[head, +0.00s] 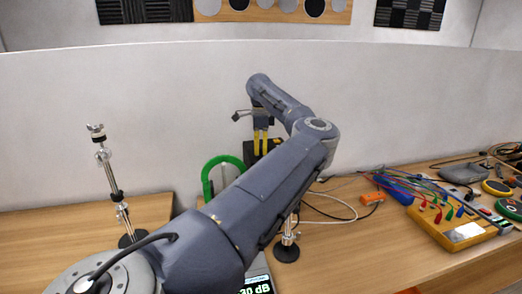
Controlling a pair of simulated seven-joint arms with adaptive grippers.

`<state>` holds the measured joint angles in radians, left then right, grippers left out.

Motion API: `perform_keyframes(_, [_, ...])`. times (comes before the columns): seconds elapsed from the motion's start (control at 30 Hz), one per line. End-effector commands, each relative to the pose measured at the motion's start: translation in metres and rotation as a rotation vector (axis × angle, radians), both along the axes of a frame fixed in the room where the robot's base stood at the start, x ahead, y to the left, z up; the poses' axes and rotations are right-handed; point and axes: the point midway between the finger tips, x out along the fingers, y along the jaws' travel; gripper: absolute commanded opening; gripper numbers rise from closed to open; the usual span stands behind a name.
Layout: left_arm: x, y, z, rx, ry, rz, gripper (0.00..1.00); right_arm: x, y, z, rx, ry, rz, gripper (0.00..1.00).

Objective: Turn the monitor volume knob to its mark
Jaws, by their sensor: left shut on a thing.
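My left gripper (261,139) is at the back of the table, its yellow fingers pointing down. The fingers are shut at a dark box (274,145), which is mostly hidden behind my arm. The knob itself and its mark cannot be made out; the fingers and my forearm cover that spot. A display (257,286) at the bottom edge reads "30 dB", partly covered by my arm. My right gripper is not in view.
A green hoop (207,175) stands left of the gripper. Metal stands rise at left (113,185) and beside my arm (287,248). The left tabletop is mostly clear.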

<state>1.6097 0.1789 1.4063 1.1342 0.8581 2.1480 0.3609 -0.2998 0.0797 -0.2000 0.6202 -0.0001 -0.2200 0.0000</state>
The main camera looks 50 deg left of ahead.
Motion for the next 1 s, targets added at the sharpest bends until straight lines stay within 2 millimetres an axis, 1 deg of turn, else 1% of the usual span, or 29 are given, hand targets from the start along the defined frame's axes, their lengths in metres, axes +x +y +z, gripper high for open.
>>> perform_keyframes(0.6, [0.0002, 0.0006, 0.0011, 0.002, -0.001, -0.584, 0.00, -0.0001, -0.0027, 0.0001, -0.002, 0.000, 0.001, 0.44])
perform_keyframes(1.0, [0.0002, 0.0009, 0.0012, 0.002, -0.001, -0.964, 0.00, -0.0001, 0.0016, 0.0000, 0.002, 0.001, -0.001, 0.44])
